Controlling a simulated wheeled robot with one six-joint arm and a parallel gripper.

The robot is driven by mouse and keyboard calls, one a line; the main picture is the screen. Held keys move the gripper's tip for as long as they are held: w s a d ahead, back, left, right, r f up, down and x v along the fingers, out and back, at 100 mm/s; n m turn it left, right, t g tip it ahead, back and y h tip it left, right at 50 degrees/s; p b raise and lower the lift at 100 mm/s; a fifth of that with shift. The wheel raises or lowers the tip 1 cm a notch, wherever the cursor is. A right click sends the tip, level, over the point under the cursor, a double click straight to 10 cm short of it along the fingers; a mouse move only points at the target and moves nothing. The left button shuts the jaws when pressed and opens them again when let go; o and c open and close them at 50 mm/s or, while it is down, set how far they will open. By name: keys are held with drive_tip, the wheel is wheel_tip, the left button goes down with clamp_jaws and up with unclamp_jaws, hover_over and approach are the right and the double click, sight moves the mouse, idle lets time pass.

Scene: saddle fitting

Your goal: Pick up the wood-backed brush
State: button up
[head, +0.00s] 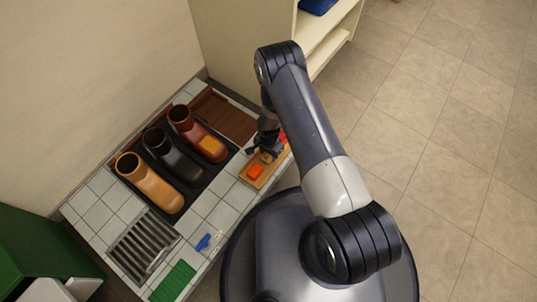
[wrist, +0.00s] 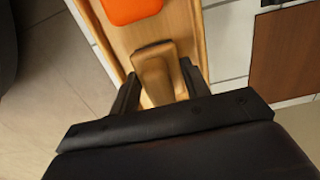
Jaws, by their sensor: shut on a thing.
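The wood-backed brush (wrist: 155,72) is a brown wooden piece between the two black fingers of my gripper (wrist: 159,78) in the wrist view. The fingers stand at its two sides and are shut on it. Its lower end is hidden by the gripper body, and no bristles show. It is over or in a shallow wooden tray (wrist: 194,25); I cannot tell whether it touches the tray floor. In the head view my gripper (head: 264,146) is at the tray (head: 247,181), and my arm hides part of this.
An orange block (head: 256,171) lies in the same tray. Three boot-like forms, tan (head: 150,184), black (head: 172,160) and brown (head: 190,130), stand on a dark base to the left. A metal grille (head: 143,246), a blue item (head: 203,242) and a green mat (head: 173,281) lie nearer. White tiles are clear between.

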drive_tip(key=shift+c, duration=0.8)
wheel_tip(320, 180, up, 10)
drive_tip(key=p, duration=0.4)
